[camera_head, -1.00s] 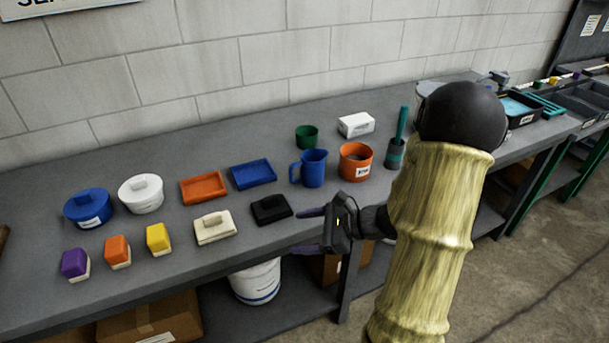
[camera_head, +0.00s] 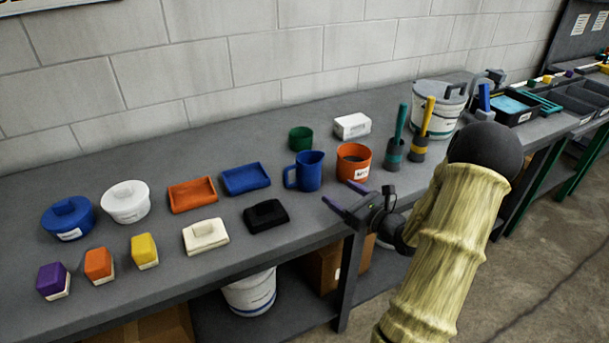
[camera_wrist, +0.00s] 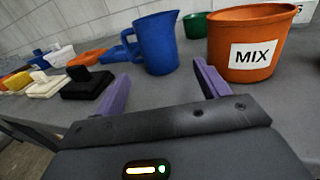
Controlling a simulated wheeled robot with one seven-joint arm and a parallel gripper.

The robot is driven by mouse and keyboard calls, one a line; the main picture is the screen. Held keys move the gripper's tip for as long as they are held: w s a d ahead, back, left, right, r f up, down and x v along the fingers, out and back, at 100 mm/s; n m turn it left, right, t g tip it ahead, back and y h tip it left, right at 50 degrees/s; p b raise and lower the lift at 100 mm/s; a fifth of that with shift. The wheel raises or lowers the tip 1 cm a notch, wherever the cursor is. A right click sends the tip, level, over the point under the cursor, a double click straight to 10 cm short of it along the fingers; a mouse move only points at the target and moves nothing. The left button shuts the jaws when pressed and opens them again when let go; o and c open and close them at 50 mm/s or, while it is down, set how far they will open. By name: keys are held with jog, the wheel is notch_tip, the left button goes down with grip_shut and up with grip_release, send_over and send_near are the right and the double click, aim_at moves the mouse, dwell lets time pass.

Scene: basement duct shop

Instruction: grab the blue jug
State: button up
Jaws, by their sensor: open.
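The blue jug (camera_head: 308,171) stands upright on the grey bench, its handle on the left. My gripper (camera_head: 341,197) is open and empty at the bench's front edge, in front of and to the right of the jug. Its two purple fingers (camera_wrist: 162,84) point toward the jug and are apart from it.
An orange MIX pot (camera_head: 352,165) stands close to the jug's right, with a green cup (camera_head: 301,138) behind. A black block (camera_head: 266,216) and blue tray (camera_head: 246,179) lie to its left. Brush holders (camera_head: 393,152) stand farther right. Bare bench lies in front of the jug.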

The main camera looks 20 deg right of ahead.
aim_at(318, 177)
jog(key=x, duration=0.9)
jog(key=shift+w+a+p, duration=0.1)
jog(key=shift+w+p, duration=0.15)
jog(key=shift+p, duration=0.1)
jog(key=x, duration=0.5)
jog(key=shift+a+f+p, duration=0.1)
jog(key=shift+a+p, duration=0.05)
jog(key=shift+p, duration=0.2)
jog(key=shift+c, duration=0.4)
jog(key=c, duration=0.7)
